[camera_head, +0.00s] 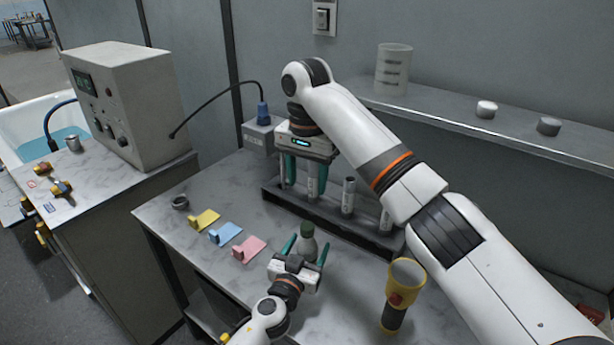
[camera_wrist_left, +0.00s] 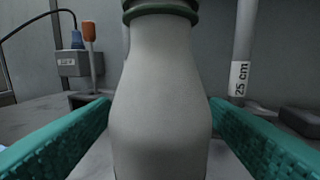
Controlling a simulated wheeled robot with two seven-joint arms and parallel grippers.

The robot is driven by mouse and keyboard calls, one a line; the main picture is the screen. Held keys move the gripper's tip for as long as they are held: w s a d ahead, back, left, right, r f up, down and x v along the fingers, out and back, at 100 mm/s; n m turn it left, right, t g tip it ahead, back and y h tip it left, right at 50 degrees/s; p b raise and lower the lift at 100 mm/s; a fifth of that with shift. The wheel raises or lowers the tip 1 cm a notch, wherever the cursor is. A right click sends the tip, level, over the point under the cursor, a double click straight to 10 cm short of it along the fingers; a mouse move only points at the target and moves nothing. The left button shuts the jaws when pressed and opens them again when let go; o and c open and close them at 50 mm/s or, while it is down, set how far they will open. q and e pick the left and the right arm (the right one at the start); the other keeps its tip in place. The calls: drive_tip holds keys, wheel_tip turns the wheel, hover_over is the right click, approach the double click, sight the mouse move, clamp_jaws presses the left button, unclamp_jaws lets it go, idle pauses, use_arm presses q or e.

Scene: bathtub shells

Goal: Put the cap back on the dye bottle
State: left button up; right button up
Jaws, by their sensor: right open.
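The dye bottle (camera_head: 306,246), pale grey with a dark green top, stands upright on the marble table. In the left wrist view its body (camera_wrist_left: 160,100) fills the middle, with a green ring at the neck; its top is cut off. I cannot tell whether the green top is the cap. My right gripper (camera_head: 307,176) is open and points down over the tube rack (camera_head: 330,217), fingers on either side of a tube (camera_head: 313,182).
A yellow cup-topped object (camera_head: 405,275) stands right of the bottle. A shelf (camera_head: 450,120) holds a beaker (camera_head: 393,70) and two small cylinders. My right arm crosses above the rack.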

use_arm(q)
drive_tip(key=shift+s, duration=0.1)
drive_tip(key=v, duration=1.2)
drive_tip(key=shift+b, duration=0.4)
drive_tip(key=shift+f, duration=0.1)
